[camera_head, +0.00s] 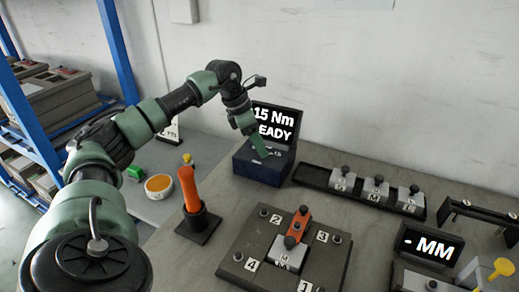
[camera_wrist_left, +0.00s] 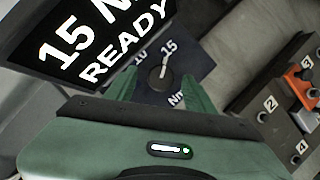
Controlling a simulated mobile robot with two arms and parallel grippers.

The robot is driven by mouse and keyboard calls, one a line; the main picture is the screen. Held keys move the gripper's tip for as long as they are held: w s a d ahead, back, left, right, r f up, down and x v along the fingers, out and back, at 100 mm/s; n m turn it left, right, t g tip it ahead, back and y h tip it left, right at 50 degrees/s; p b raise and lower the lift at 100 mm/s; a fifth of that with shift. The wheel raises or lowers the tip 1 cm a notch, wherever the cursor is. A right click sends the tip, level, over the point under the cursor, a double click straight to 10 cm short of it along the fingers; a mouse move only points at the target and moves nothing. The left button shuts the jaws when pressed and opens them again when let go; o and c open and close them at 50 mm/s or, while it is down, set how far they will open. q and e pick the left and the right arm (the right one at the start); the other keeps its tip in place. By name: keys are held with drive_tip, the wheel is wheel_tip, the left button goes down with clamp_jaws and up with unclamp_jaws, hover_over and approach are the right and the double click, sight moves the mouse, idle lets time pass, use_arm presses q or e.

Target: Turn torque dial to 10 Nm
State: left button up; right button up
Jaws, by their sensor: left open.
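The torque dial (camera_wrist_left: 158,76) is a small dark knob with a pale pointer on a dark blue face, in the left wrist view. Its pointer is turned toward the 15 mark, and a 10 mark is partly visible beside it. The torque unit (camera_head: 263,163) stands at the back of the bench with a screen (camera_head: 274,124) reading 15 Nm READY. My left gripper (camera_wrist_left: 163,88) is open, its green fingers either side of the dial in the wrist view. I cannot tell whether they touch it. In the head view this gripper (camera_head: 258,146) is over the unit's front. My right gripper is not in view.
An orange-handled tool (camera_head: 189,188) stands in a black holder. A fixture plate (camera_head: 245,275) with numbered posts holds an orange clamp (camera_head: 297,228). A black rack (camera_head: 316,176) holds several grey blocks. Another display (camera_head: 432,246) reads MM. A blue shelf frame (camera_head: 35,90) stands left.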

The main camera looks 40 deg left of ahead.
use_arm(q)
clamp_jaws()
drive_tip(key=shift+d+n, duration=0.1)
drive_tip(key=shift+n, duration=0.2)
drive_tip(key=n+y, duration=0.1)
drive_tip(key=n, duration=0.1)
drive_tip(key=n+t+y+p, duration=0.1)
drive_tip(key=n, duration=0.2)
drive_tip(key=shift+d, duration=0.2)
drive_tip(key=n+y, duration=0.1)
drive_tip(key=n, duration=0.2)
drive_tip(key=n+y, duration=0.1)
drive_tip(key=n, duration=0.2)
drive_tip(key=shift+d, duration=0.2)
drive_tip(key=shift+g, duration=0.3)
unclamp_jaws()
drive_tip(key=shift+y, duration=0.3)
